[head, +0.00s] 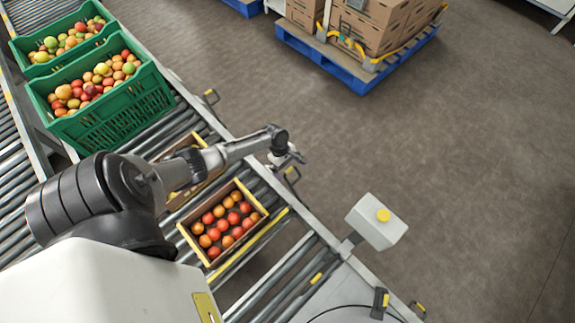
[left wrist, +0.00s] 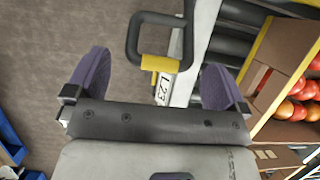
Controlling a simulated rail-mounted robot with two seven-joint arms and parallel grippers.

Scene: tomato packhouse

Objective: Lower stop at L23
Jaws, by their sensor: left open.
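The stop handle at L23 (left wrist: 150,40) is a black loop with a yellow base on the conveyor's side rail. The label L23 (left wrist: 162,86) shows beside it in the left wrist view. In the head view the handle (head: 292,174) is at the rail, close to my left gripper (head: 294,158). In the left wrist view my left gripper (left wrist: 156,75) is open, its two purple fingers apart on either side of the handle. Nothing is between the fingertips that they touch. A yellow bar (head: 252,247) crosses the rollers beside a tomato crate (head: 263,208). My right gripper is out of view.
A second crate (head: 171,206) is partly hidden behind my left arm. Green crates of tomatoes (head: 120,112) stand at the upper left. Another loop handle (head: 211,96) and a white box with a yellow button (head: 377,222) are along the rail. A blue pallet (head: 350,76) stands on open floor.

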